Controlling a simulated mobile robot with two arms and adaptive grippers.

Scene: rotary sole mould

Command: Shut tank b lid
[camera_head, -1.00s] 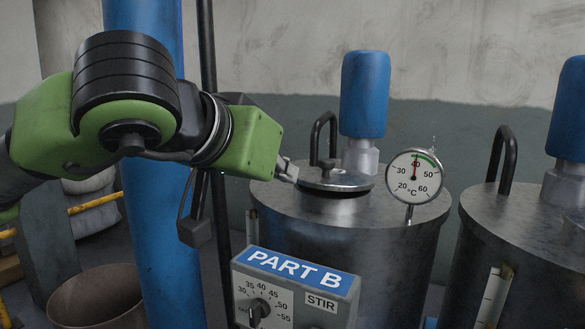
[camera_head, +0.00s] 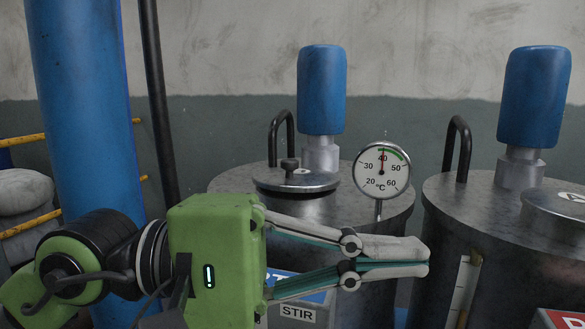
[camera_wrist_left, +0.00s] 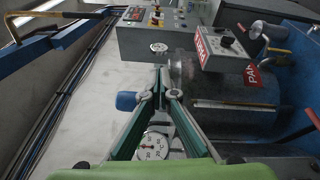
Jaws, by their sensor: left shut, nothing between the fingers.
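Tank b (camera_head: 235,185) is a grey metal drum with a blue motor on top; my left gripper partly covers its front and its blue-labelled control box (camera_head: 298,312). Its round metal lid (camera_head: 318,183), with a dark knob, lies flat over the opening on the tank top and looks shut. My left gripper (camera_head: 424,258) is shut and empty. It is in front of the tank, lower than the lid and apart from it, its fingers pointing right. It also shows in the left wrist view (camera_wrist_left: 163,72). My right gripper is not in view.
A dial thermometer (camera_head: 382,170) stands up at the tank's right front, above my fingers. A second tank (camera_head: 440,215) with its own lid (camera_head: 560,208) stands at right. A blue column (camera_head: 80,110) and a dark pole (camera_head: 158,100) rise at left.

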